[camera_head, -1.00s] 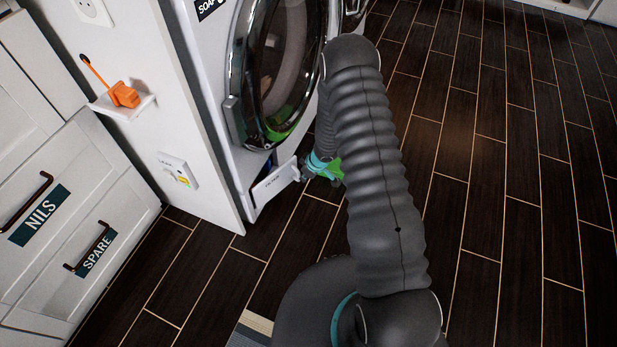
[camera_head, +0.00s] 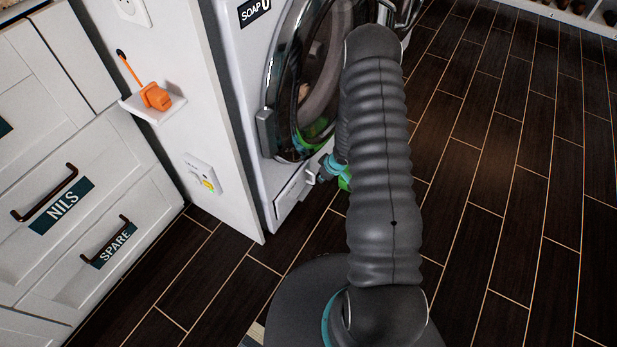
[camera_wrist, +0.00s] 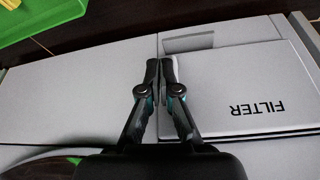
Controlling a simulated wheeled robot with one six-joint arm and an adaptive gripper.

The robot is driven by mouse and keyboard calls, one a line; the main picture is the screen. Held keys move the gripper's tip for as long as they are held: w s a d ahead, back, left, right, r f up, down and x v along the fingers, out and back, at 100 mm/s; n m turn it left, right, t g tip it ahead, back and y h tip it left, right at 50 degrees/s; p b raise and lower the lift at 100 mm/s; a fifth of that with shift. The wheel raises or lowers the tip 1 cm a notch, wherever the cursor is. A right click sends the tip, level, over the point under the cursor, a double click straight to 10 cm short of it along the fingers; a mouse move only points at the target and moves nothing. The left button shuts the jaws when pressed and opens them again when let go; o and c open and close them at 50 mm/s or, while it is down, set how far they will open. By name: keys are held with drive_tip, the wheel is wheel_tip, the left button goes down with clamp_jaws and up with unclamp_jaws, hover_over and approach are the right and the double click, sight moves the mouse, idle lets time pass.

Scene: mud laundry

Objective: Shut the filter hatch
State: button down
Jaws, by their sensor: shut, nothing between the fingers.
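The filter hatch (camera_head: 291,192) is a pale flap low on the front of the white washing machine (camera_head: 250,110). It lies close to the machine's front panel. In the wrist view the hatch (camera_wrist: 245,88) is marked FILTER, upside down, with a thin dark line along its lower edge. I cannot tell if it is fully flush. My gripper (camera_wrist: 158,68) is shut and empty, with its fingertips at the hatch's left edge; contact is unclear. In the head view my arm partly hides the gripper, near the hatch's right side.
The round glass door (camera_head: 300,85) is above the hatch. A white side panel with an orange item (camera_head: 155,96) on a small shelf and drawers marked NILS (camera_head: 62,205) and SPARE are left. A green object (camera_wrist: 40,18) shows top left in the wrist view. Dark floor right is clear.

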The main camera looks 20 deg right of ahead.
drive_tip(key=shift+w+a, duration=0.3)
drive_tip(key=s+d+r+p, duration=0.1)
drive_tip(key=s+d+r, duration=0.3)
drive_tip(key=r, duration=0.5)
drive_tip(key=shift+s+d+r+p, duration=0.3)
drive_tip(key=shift+s+d, duration=0.05)
drive_tip(key=shift+d, duration=0.8)
